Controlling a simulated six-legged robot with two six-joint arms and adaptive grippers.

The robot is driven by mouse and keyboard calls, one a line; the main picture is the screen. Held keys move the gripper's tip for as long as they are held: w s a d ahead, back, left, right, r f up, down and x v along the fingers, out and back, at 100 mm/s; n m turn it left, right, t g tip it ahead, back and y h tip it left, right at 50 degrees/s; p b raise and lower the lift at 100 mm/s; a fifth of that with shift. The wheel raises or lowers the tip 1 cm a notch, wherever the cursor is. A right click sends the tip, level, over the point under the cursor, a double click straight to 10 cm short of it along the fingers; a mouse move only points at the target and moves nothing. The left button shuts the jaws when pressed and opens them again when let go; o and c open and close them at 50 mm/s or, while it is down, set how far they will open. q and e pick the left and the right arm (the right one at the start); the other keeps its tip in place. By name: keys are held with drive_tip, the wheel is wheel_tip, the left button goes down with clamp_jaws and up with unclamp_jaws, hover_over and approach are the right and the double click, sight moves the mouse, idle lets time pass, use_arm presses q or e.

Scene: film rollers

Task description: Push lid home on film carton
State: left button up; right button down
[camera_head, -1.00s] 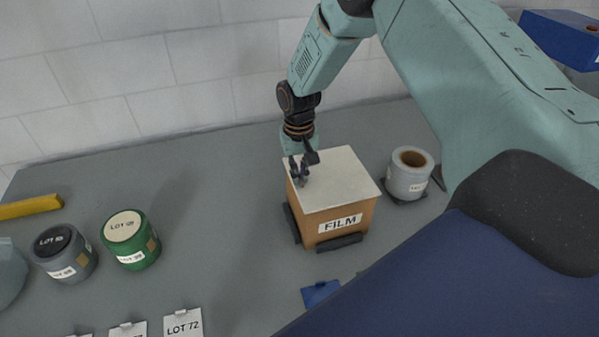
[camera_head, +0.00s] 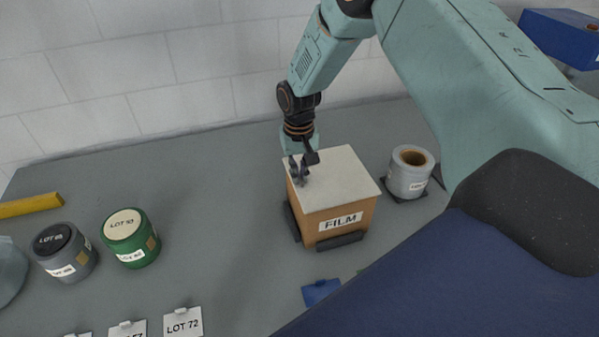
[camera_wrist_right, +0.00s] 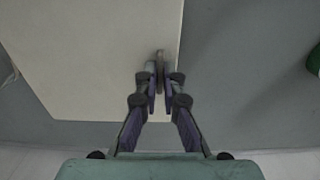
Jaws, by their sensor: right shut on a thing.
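The film carton (camera_head: 340,222) is a brown box labelled FILM, standing between dark stops on the grey table. Its pale cream lid (camera_head: 338,176) lies on top and looks about level; whether it is fully seated I cannot tell. The lid also fills the upper left of the right wrist view (camera_wrist_right: 85,60). My right gripper (camera_head: 301,176) points down at the lid's left edge. In the right wrist view its fingertips (camera_wrist_right: 160,80) are closed together at that edge, on a thin part that seems to belong to the lid; the fingers partly hide it. My left gripper is not in view.
A grey roll (camera_head: 408,176) stands close right of the carton. A green roll (camera_head: 131,240) and a dark-topped grey roll (camera_head: 66,254) stand at the left. Lot tags (camera_head: 183,323) lie at the front, a yellow bar (camera_head: 30,206) at far left. The table between is clear.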

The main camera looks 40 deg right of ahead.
drive_tip(key=shift+s+f, duration=0.25)
drive_tip(key=c, duration=1.4)
unclamp_jaws()
drive_tip(key=shift+w+f, duration=0.1)
drive_tip(key=o, duration=0.7)
drive_tip(key=shift+w, duration=0.15)
drive_tip(key=shift+c, duration=0.2)
drive_tip(key=shift+r, duration=0.35)
drive_tip(key=shift+r+p, duration=2.25)
drive_tip(key=shift+r, duration=1.1)
